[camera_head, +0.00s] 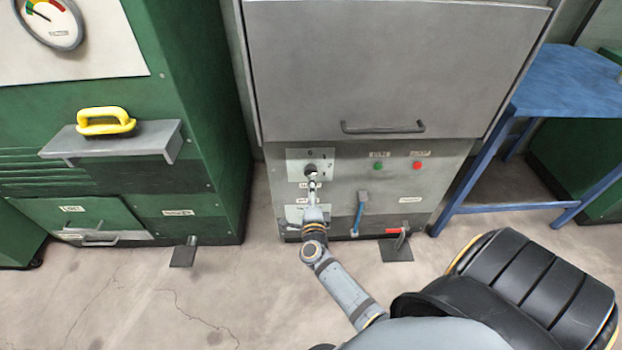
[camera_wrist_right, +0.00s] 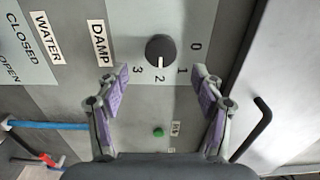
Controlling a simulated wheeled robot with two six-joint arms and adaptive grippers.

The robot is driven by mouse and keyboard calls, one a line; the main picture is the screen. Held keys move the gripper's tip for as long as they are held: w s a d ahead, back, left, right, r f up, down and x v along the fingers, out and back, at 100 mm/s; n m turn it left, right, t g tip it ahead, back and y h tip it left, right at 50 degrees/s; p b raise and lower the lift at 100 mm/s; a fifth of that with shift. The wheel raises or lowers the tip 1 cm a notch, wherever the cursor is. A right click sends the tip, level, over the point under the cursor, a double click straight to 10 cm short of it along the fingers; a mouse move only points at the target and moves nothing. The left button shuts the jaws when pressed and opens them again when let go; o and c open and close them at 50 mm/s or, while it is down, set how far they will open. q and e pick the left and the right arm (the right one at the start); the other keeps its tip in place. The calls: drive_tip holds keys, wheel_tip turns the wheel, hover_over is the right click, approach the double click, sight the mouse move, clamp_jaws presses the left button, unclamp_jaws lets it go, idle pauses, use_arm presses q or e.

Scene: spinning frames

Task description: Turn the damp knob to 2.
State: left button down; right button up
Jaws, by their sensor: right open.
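The damp knob (camera_wrist_right: 160,48) is a dark round knob on a light plate marked 0, 1, 2 and 3, beside a DAMP label (camera_wrist_right: 99,42). Its white mark points at the 2 in the right wrist view. In the head view the knob (camera_head: 310,169) sits on the lower panel of the grey cabinet. My right gripper (camera_wrist_right: 159,72) is open, its two purple-padded fingers apart with the knob ahead between them. No finger visibly touches the knob. In the head view my right gripper (camera_head: 312,183) is right at the knob. My left gripper is not in view.
A blue lever (camera_head: 360,210), a red-handled lever (camera_head: 398,233), and green (camera_head: 377,166) and red (camera_head: 417,166) buttons are on the same panel. A dark bar handle (camera_head: 383,128) is above. A green machine (camera_head: 180,100) stands left, a blue table (camera_head: 565,80) right.

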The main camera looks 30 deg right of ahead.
drive_tip(key=v, duration=0.5)
drive_tip(key=shift+s+a, duration=0.15)
drive_tip(key=shift+s, duration=0.1)
